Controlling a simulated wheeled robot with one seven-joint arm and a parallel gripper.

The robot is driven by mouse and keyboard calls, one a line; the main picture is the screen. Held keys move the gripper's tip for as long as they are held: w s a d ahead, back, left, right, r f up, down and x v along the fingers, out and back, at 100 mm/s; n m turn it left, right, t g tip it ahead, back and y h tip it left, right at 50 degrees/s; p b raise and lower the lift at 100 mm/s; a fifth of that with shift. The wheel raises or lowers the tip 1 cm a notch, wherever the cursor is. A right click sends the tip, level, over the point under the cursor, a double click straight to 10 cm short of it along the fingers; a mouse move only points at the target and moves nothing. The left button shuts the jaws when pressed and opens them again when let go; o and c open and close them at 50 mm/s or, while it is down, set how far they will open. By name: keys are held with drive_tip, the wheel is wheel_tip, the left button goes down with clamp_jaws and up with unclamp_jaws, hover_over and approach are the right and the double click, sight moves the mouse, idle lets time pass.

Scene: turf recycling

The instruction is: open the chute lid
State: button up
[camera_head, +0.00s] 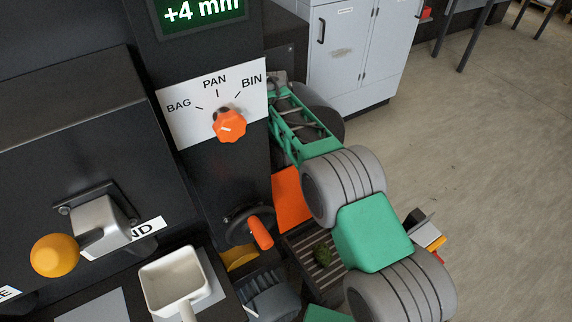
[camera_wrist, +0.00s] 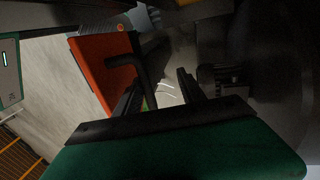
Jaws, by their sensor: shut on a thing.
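The chute lid looks to be the orange panel (camera_head: 288,200) beside a dark slatted grate, partly hidden by my arm in the head view. In the wrist view the orange lid (camera_wrist: 98,68) is tilted and has a black bent handle (camera_wrist: 146,66). My gripper (camera_wrist: 160,76) is at this handle, with its dark fingers on either side, shut on it. The exact contact is dark and hard to see. In the head view my gripper's fingers are hidden behind my green and grey arm.
A handwheel with an orange grip (camera_head: 260,232), an orange selector knob (camera_head: 229,125), a yellow ball-ended lever (camera_head: 55,256) and a white scoop (camera_head: 178,283) are to the left. Open floor (camera_head: 470,150) is to the right.

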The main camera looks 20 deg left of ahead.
drive_tip(key=shift+d+r, duration=0.1)
drive_tip(key=shift+r, duration=0.1)
idle(0.3)
